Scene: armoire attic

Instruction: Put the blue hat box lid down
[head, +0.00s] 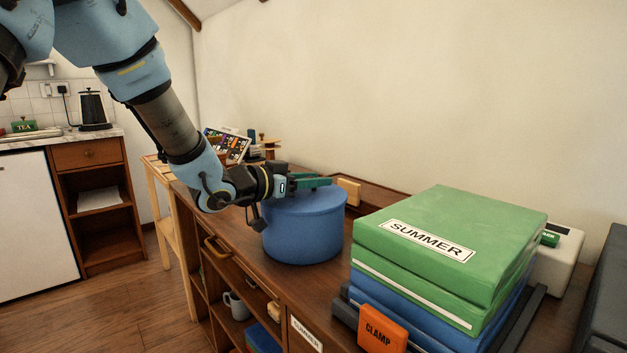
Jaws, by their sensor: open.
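The round blue hat box (303,236) stands upright on the wooden cabinet top, left of the green stack. Its blue lid (322,203) appears to sit on top of the box, roughly level. I cannot tell whether it is fully seated.
Green boxes labelled SUMMER (450,240) lie on a blue one at the right, with an orange CLAMP block (382,328) in front. A wooden block (349,191) stands behind the hat box. Some bare cabinet top (235,232) shows left of it.

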